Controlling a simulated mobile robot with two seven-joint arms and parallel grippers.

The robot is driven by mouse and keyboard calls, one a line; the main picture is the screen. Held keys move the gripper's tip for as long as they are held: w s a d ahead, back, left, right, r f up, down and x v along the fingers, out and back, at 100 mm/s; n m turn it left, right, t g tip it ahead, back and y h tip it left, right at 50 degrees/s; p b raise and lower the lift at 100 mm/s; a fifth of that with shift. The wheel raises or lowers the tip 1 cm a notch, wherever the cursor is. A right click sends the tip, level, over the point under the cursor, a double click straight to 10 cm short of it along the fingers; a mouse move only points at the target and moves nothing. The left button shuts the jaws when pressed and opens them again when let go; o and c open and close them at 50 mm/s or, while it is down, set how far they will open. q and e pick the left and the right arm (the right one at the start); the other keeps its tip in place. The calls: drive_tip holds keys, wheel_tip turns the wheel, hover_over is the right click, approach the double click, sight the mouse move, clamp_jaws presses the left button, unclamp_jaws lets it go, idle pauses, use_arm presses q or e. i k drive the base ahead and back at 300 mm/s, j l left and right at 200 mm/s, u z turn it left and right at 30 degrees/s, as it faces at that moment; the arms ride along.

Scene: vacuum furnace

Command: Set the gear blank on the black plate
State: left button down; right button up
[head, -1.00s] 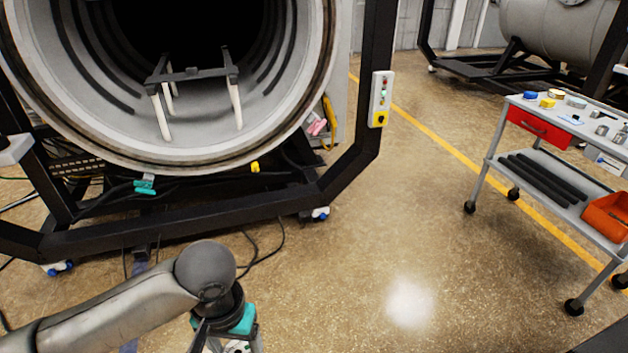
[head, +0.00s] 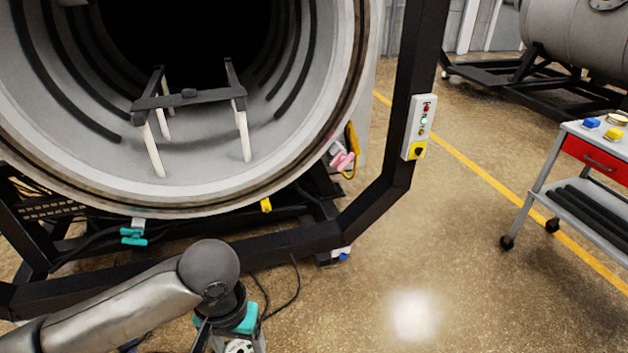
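Inside the open round furnace chamber (head: 190,190), a dark flat rack (head: 205,101) rests on white posts. A small dark piece sits at the middle of its crossbar; I cannot tell whether this is the black plate. No gear blank can be made out. My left arm comes in from the lower left, and its gripper (head: 241,346) points down at the bottom edge, in front of and below the furnace mouth. Its fingertips are cut off by the frame, so its grip is hidden. My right gripper is out of view.
The black furnace frame (head: 405,130) carries a control box (head: 418,127) on its right post. A grey cart (head: 545,190) with a red drawer (head: 595,160) and small items on top stands at the right edge. The floor between is clear.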

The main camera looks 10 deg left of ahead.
sight(221, 93)
drive_tip(key=i+j, duration=0.55)
drive_tip(key=i, duration=0.15)
drive_tip(key=i+j, duration=0.5)
drive_tip(key=i, duration=0.2)
drive_tip(key=i+j, duration=0.55)
drive_tip(key=i+l+z, duration=0.05)
drive_tip(key=i, duration=0.1)
